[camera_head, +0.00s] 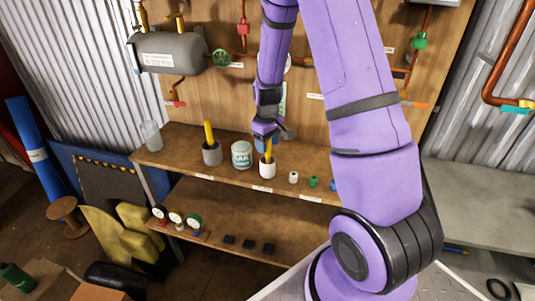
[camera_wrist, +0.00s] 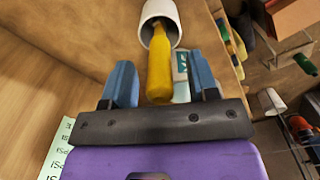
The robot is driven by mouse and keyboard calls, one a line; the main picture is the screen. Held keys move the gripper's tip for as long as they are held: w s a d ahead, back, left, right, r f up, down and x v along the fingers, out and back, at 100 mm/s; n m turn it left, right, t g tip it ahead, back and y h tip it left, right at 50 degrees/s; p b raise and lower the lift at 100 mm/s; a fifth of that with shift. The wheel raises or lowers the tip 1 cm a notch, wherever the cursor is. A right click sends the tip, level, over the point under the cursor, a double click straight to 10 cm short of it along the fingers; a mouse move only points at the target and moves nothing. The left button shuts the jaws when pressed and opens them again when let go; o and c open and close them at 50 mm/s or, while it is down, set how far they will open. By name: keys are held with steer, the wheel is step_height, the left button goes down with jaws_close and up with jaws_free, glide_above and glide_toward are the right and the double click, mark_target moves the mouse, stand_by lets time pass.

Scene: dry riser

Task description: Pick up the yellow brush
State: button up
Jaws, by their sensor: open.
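A yellow handle (camera_head: 268,151), seemingly the yellow brush, stands upright in a white cup (camera_head: 267,170) on the upper shelf. In the wrist view the yellow handle (camera_wrist: 160,68) rises from the white cup (camera_wrist: 158,12) and lies between my two blue fingers. My gripper (camera_head: 266,143) is just above the cup; in the wrist view my gripper (camera_wrist: 160,76) is open, with a gap on each side of the handle. The brush's lower end is hidden in the cup. A second yellow handle (camera_head: 208,132) stands in a grey cup (camera_head: 212,153) further left.
A labelled can (camera_head: 241,154) stands just left of the white cup. A clear jar (camera_head: 151,136) is at the shelf's left end. Small white and green pieces (camera_head: 313,181) lie to the right. A wooden panel (camera_head: 320,110) with pipes and valves rises behind.

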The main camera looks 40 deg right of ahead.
steer(key=shift+f, duration=0.85)
jaws_close()
step_height(320, 180, up, 10)
steer(key=shift+r, duration=0.1)
